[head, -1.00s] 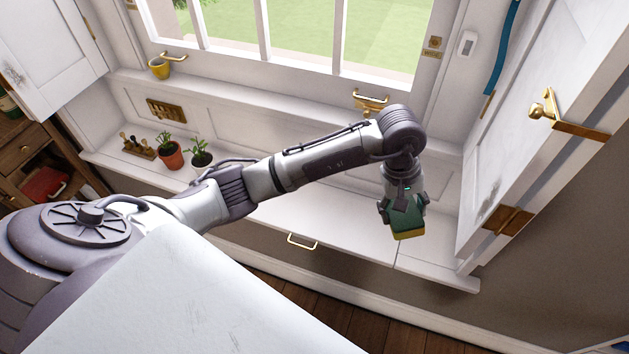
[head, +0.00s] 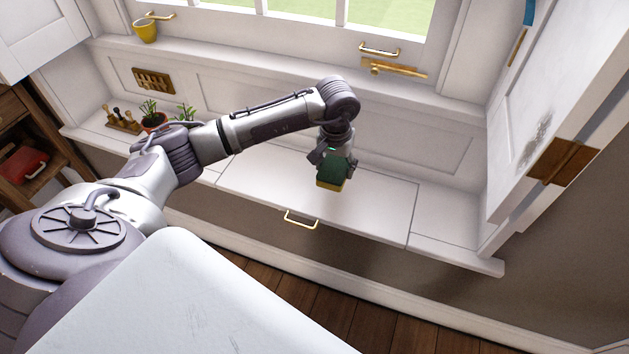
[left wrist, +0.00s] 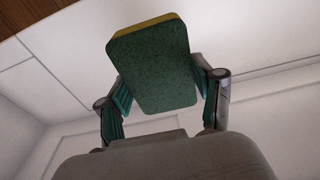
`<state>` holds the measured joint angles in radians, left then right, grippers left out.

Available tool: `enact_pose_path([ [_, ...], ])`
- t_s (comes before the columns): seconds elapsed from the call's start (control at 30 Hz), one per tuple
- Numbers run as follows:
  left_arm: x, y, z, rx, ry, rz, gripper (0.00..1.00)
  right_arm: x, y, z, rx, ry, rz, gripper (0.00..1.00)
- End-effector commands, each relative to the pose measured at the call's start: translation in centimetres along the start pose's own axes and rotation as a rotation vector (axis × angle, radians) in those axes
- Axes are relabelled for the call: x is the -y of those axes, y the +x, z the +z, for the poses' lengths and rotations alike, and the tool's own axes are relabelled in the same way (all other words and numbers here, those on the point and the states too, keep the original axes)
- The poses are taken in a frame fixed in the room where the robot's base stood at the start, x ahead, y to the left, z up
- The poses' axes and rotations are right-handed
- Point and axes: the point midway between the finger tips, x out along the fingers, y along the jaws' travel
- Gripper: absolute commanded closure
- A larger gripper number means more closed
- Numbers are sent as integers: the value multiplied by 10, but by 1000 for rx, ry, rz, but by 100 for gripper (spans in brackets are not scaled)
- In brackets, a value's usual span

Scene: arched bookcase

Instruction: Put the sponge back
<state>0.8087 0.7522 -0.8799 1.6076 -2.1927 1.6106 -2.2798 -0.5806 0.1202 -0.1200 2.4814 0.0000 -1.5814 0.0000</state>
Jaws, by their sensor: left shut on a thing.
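The sponge (head: 331,169) has a green side and a yellow side. My left gripper (head: 332,160) is shut on it and holds it above the white window seat (head: 384,208). In the left wrist view the sponge (left wrist: 153,68) sits between the two fingers of the left gripper (left wrist: 160,92), green face toward the camera and yellow along its far edge. A gap between the sponge and the seat cannot be measured here. My right gripper is not in view.
The seat has a lid with a brass handle (head: 300,220). Two potted plants and a small tool rack (head: 122,121) stand at its left end. A yellow cup (head: 145,31) stands on the sill. An open white shutter (head: 535,110) is at the right. The seat's right part is clear.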

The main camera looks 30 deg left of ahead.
Motion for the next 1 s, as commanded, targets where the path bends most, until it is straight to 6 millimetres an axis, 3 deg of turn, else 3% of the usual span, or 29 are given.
enact_pose_path([
  [0.1,27,17,5,2,-4,-2,62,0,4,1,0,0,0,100],
  [0.3,48,29,8,0,-1,1,62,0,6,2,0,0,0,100],
  [0.47,50,39,10,1,0,3,62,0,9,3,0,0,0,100],
  [0.7,50,70,13,1,-1,2,62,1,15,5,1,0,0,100],
  [0.9,50,70,13,0,-1,1,62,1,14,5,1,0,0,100],
  [0.93,50,70,13,0,-1,1,29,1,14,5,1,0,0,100],
  [1.0,50,70,13,0,-1,1,17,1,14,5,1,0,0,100],
])
